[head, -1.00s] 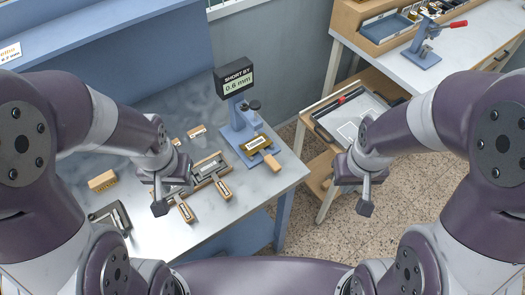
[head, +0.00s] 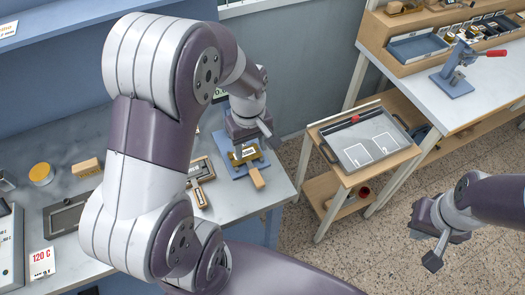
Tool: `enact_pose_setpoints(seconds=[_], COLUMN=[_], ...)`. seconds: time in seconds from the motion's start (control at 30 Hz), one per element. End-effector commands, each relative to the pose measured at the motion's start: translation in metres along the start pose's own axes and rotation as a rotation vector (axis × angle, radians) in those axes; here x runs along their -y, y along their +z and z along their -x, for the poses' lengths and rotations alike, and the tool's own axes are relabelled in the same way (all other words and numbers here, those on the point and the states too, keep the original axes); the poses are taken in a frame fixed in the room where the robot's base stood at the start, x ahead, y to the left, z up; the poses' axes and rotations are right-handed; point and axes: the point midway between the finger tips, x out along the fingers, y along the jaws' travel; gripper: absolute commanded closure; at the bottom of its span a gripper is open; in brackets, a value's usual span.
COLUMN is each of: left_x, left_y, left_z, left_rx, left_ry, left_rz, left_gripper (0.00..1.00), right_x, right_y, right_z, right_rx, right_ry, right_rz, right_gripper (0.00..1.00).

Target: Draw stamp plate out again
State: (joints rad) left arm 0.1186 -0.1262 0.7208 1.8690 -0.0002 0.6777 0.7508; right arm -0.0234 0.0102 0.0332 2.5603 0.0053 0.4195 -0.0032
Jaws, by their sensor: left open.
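The stamp plate, a brass-coloured plate (head: 244,153) with a pale label and a wooden handle (head: 257,178), sits on the blue base (head: 233,167) of the gauge stand. The handle sticks out toward the front. My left gripper (head: 251,140) is open at the back of the plate, just above or beside it; I cannot tell whether it touches. The gripper and arm hide most of the stand and its display. My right gripper (head: 445,250) appears open and empty, over the floor at the right.
Wooden-handled pieces (head: 200,196) lie left of the stand, partly behind my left arm. A wooden block (head: 87,167) and a dark tray (head: 70,213) are further left.

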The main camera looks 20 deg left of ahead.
Motion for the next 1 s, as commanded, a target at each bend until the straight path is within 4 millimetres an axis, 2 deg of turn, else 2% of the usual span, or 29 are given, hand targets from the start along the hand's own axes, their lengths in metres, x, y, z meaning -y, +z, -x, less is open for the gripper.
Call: enact_pose_setpoints(seconds=[0.2,0.4,0.6,0.83,1.0], left_x=[0.001,0.001,0.0,0.0,0.0], left_y=[0.001,0.001,0.001,0.001,0.001], left_z=[-0.053,-0.093,-0.108,-0.109,-0.109], left_rx=[0.005,0.003,0.0,0.0,0.0], left_ry=[-0.005,-0.003,0.0,0.0,0.0], left_rz=[-0.003,-0.004,-0.004,-0.004,-0.004], left_gripper=[0.43,0.43,0.43,0.43,0.98], right_x=[0.0,0.0,0.0,0.0,0.0], right_y=[-0.001,-0.001,-0.001,-0.001,-0.001], right_z=[0.005,0.007,0.008,0.007,0.007], right_rx=[0.0,0.0,0.0,0.0,0.0], right_ry=[0.0,0.0,0.0,0.0,0.0], right_rz=[0.0,0.0,0.0,0.0,0.0], right_gripper=[1.0,1.0,1.0,1.0,1.0])
